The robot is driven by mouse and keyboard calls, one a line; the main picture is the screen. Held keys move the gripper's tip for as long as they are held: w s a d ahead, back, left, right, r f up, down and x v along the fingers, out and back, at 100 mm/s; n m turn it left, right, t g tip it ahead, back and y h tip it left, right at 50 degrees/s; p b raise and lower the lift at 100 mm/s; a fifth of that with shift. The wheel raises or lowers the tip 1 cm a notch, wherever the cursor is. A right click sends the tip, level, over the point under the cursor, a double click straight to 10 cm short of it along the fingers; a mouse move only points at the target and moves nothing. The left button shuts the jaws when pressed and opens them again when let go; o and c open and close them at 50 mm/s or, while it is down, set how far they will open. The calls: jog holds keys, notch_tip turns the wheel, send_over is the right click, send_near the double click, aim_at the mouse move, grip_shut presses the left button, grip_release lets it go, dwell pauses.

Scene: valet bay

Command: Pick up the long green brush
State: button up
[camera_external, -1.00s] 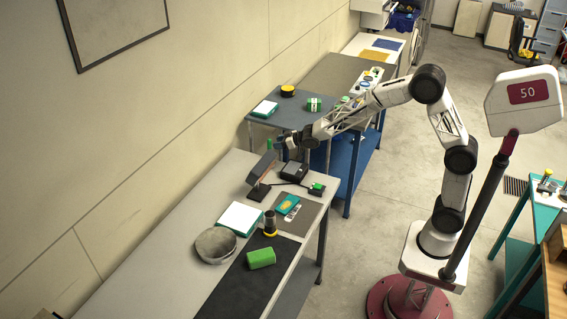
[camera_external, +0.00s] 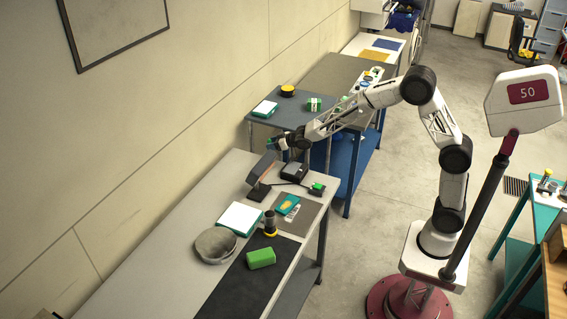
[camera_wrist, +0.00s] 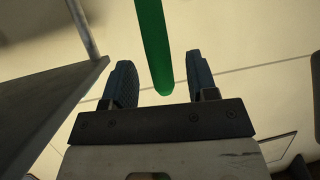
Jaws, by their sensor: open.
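The long green brush (camera_wrist: 154,45) shows in the wrist view as a smooth green bar coming down from the top edge, its rounded end near my gripper's palm. My gripper (camera_wrist: 159,62) is open, with one blue-grey finger on each side of the brush and visible gaps between. There the brush is small and mostly covered by the fingers. Its other end is out of the wrist view.
The grey bench (camera_external: 165,235) holds a dark upright device (camera_external: 261,170), a black box (camera_external: 294,171), a cylinder with a yellow base (camera_external: 270,224), a green block (camera_external: 261,258) and a grey round cap (camera_external: 215,245). A blue-grey table (camera_external: 262,127) stands behind. The bench's near-left part is clear.

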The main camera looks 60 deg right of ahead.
jog(key=shift+x, duration=0.9)
grip_shut()
